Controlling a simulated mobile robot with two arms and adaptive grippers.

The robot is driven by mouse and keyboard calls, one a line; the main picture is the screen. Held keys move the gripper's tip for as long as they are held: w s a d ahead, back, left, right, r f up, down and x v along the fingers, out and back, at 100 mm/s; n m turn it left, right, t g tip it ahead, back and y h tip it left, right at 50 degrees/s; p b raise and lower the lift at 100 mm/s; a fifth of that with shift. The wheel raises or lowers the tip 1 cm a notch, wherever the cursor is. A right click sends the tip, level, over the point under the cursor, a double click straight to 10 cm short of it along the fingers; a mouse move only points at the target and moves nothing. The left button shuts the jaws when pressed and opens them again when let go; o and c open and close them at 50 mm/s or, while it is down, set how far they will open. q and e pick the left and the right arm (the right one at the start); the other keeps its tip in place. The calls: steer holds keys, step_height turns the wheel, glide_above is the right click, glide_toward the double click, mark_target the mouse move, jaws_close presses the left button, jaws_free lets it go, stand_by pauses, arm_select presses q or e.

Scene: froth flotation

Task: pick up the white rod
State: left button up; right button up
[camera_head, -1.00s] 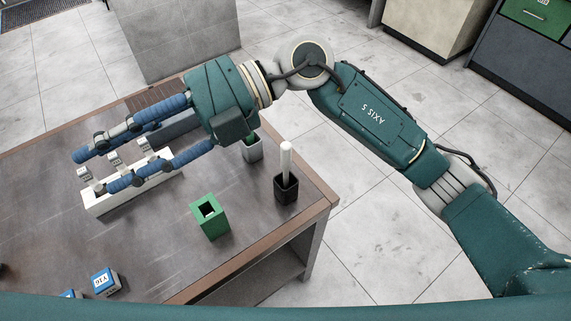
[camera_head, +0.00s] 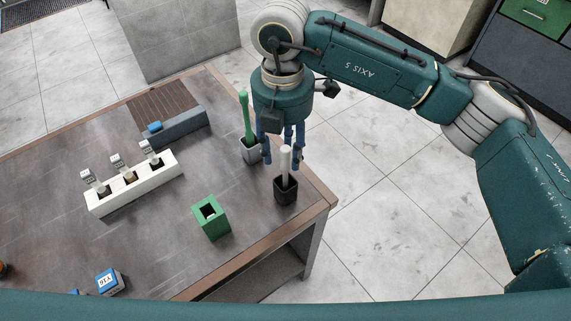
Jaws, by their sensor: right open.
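The white rod (camera_head: 285,163) stands upright in a small black holder (camera_head: 285,191) near the right corner of the table. My right gripper (camera_head: 281,162) points down with its blue fingers apart, behind and around the upper part of the rod in this view. I cannot tell whether the rod is between the fingers or in front of them. The gripper is open and holds nothing. My left gripper is not in view.
A green holder (camera_head: 211,218) is in front. A white rack (camera_head: 134,184) with several capped vials is at left, before a grey-blue block (camera_head: 182,128).

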mark_target(285, 162)
steer(key=f, duration=0.1)
steer(key=f+p, duration=0.2)
steer(key=shift+w+d+f, duration=0.2)
steer(key=shift+d+f, duration=0.05)
steer(key=shift+f, duration=0.65)
jaws_close()
